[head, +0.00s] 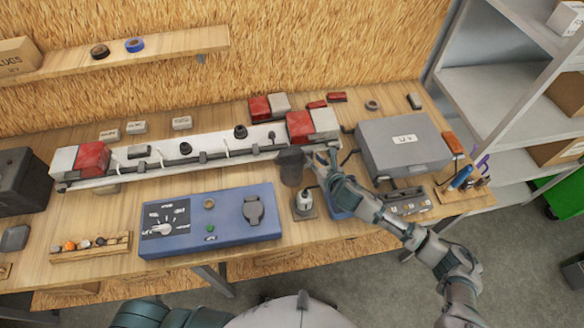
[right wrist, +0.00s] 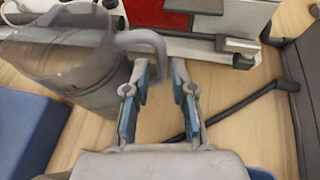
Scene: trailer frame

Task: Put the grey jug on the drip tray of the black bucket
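The grey jug (head: 291,167) stands on the workbench in front of the light bar's right half. In the right wrist view the jug (right wrist: 60,65) fills the upper left, with its curved handle towards my right gripper. My right gripper (head: 322,158) is at the jug's right side. In the right wrist view its blue-padded fingers (right wrist: 160,88) are apart, and the handle's end shows near the gap; I cannot tell whether they touch it. A black container (head: 22,182) stands at the far left edge; I cannot tell whether it is the bucket. No drip tray is clearly identifiable. My left gripper is out of view.
A blue control box (head: 210,222) lies left of the jug. A small white-topped can (head: 304,200) stands in front of it. A grey case (head: 405,148) is to the right, and the long light bar (head: 200,153) runs behind. A parts rack (head: 90,247) lies at front left.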

